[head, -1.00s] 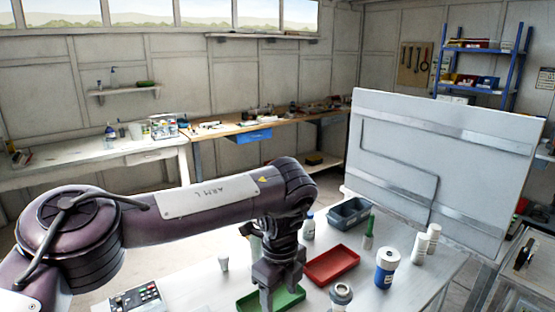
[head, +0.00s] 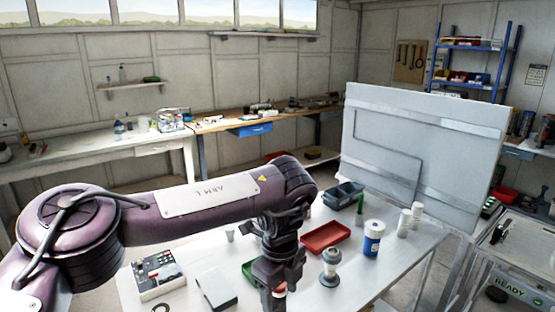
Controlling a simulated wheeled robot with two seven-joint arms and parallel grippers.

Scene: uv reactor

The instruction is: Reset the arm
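My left gripper (head: 273,292) points down over the white table (head: 370,285), in front of the green tray (head: 250,270). Its fingertips are small and partly cut off by the lower edge, so I cannot tell whether it is open or shut. A small red and white thing shows right beside the fingers; I cannot tell if they touch it. My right gripper is not in view.
The table holds a control box (head: 158,275), a red tray (head: 325,237), a grey bin (head: 343,195), a blue-and-white jar (head: 373,238), white bottles (head: 416,215) and a grey spool-like part (head: 330,268). A large white panel (head: 420,150) stands behind. A cart marked READY (head: 510,285) is at right.

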